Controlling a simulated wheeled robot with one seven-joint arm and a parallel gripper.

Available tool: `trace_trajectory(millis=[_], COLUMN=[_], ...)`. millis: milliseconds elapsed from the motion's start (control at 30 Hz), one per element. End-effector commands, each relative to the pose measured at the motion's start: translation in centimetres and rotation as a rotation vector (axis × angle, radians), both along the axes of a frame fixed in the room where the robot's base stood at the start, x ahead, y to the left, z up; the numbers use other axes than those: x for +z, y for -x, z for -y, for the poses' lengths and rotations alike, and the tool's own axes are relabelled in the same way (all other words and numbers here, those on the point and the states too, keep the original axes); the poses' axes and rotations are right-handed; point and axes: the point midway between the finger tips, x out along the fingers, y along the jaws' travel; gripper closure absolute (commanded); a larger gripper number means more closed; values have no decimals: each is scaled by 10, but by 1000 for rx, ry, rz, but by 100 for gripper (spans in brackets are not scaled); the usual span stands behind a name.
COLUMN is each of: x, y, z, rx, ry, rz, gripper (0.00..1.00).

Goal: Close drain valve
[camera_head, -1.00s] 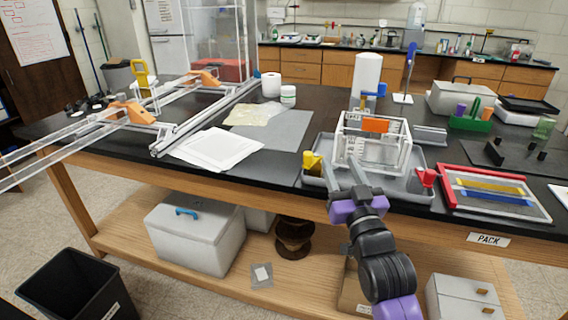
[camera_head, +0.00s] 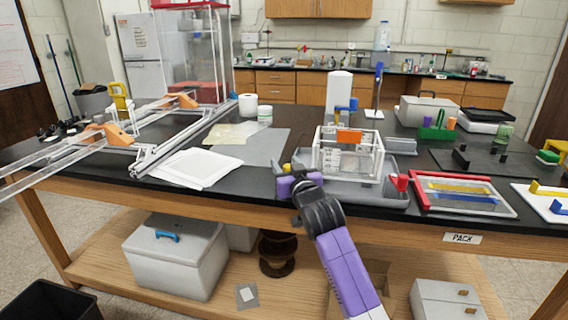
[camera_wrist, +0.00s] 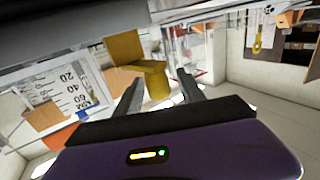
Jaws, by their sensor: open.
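A clear tank (camera_head: 348,155) with an orange label stands on a grey tray (camera_head: 370,192) on the black bench. A yellow valve-like piece (camera_head: 287,168) is at the tray's front left and a red one (camera_head: 399,182) at its front right. Neither is labelled as the drain valve. My gripper (camera_head: 296,170) is at the yellow piece, which it partly hides in the head view. In the wrist view, the yellow piece (camera_wrist: 152,72) shows between the open fingers of my gripper (camera_wrist: 158,84). I cannot tell whether they touch it. The tank's scale (camera_wrist: 65,88) shows at left.
White sheets (camera_head: 197,168) lie left of the tray. A red-framed panel (camera_head: 465,194) lies to its right. A white cylinder (camera_head: 339,92) and a blue-topped stand (camera_head: 376,90) are behind the tank. Clear rails (camera_head: 85,150) cover the bench's left end.

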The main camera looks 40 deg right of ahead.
Motion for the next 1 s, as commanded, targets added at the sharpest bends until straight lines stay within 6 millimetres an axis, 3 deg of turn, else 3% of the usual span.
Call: trace_trajectory(millis=[200, 467, 700, 1000], x=[0, 0, 0, -1], y=[-13, -13, -13, -14], z=[5, 5, 5, 5], rx=[0, 0, 0, -11], ry=[2, 1, 1, 0], rz=[-1, 0, 0, 1], gripper=[54, 54, 100, 100])
